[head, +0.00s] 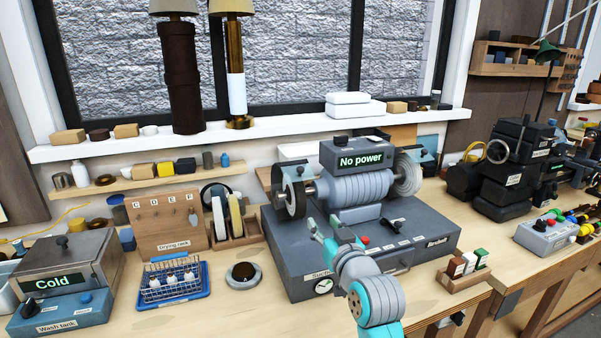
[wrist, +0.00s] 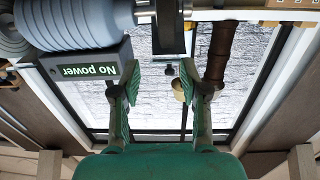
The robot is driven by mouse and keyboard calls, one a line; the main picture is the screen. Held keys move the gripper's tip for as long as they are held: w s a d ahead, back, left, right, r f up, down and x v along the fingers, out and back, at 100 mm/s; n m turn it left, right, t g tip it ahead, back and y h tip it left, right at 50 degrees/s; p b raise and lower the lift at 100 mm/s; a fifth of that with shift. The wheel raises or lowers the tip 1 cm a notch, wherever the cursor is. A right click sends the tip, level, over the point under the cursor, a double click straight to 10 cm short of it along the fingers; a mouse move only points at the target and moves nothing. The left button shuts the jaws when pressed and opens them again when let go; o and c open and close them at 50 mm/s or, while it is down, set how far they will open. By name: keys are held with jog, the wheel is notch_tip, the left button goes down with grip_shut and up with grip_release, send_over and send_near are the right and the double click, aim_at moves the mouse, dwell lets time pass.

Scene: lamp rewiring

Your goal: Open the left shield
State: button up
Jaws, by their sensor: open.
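The grey bench grinder (head: 362,187) stands on a dark grey base, and its display reads "No power". Its left wheel (head: 294,198) is dark with a pale hub. A pale clear panel (head: 413,154) shows at the right wheel. My gripper (head: 323,224) is in front of the grinder, below and right of the left wheel, its jaws apart and empty. In the wrist view, which is upside down, my open fingers (wrist: 168,85) point toward the window, with a dark wheel (wrist: 168,28) above them.
A blue drying rack (head: 173,280), a round dish (head: 242,275) and the wash tank (head: 66,280) are to the left. The shelf with lamps (head: 182,75) is behind. Bare bench lies in front of the dish.

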send_near(301, 170)
jog(key=shift+n+y, duration=0.3)
jog(key=shift+n, duration=0.1)
jog(key=x, duration=1)
jog(key=shift+w+d+f, duration=0.1)
jog(key=shift+w, duration=0.35)
grip_shut()
